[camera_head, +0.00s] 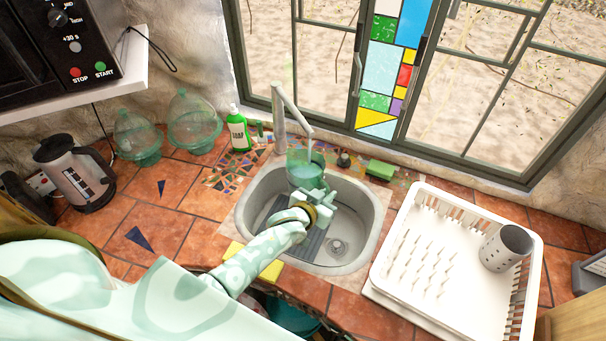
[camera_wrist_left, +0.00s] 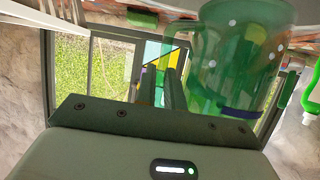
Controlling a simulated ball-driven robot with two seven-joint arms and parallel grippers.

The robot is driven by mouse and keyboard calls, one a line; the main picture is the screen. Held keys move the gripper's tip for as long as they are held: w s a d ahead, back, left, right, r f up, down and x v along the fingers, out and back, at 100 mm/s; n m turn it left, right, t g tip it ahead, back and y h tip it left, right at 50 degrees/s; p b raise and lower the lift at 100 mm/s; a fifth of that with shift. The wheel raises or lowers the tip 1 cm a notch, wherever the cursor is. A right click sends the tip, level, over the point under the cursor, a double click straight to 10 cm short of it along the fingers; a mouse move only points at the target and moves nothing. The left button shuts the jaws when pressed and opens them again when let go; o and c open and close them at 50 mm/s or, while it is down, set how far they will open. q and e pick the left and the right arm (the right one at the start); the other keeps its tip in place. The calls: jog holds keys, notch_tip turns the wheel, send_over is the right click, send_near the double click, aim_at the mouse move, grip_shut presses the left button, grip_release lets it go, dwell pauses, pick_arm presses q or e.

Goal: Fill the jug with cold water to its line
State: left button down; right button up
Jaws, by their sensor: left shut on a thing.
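A clear green jug (camera_head: 306,172) is at the back of the sink (camera_head: 378,215), below the spout of the grey tap (camera_head: 280,122). My left gripper (camera_head: 312,197) is shut on the jug, apparently at its handle side. In the left wrist view, turned upside down, the jug (camera_wrist_left: 243,50) is beside the two dark fingers (camera_wrist_left: 162,90). A blue mark (camera_wrist_left: 243,113) shows low in that picture, toward the jug's rim. I cannot tell the water level or whether water is running. My right gripper is not in view.
A green soap bottle (camera_head: 238,130) stands left of the tap. A green sponge (camera_head: 380,170) lies behind the sink. A white dish rack (camera_head: 385,262) with a grey cup (camera_head: 506,247) is at right. A kettle (camera_head: 75,172) and two glass domes (camera_head: 195,122) are at left.

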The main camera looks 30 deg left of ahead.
pick_arm(q)
jog(key=s+p, duration=0.1)
jog(key=s+d+p, duration=0.1)
jog(key=s, duration=0.1)
jog(key=shift+s+r, duration=0.1)
jog(key=shift+s, duration=0.15)
dwell(0.6)
jog(key=s+p, duration=0.1)
jog(key=s+d+r+p, duration=0.1)
jog(key=s, duration=0.1)
jog(key=s+r+p, duration=0.1)
jog(key=p, duration=0.1)
jog(key=shift+s+d, duration=0.15)
jog(key=shift+s, duration=0.25)
jog(key=shift+s, duration=0.1)
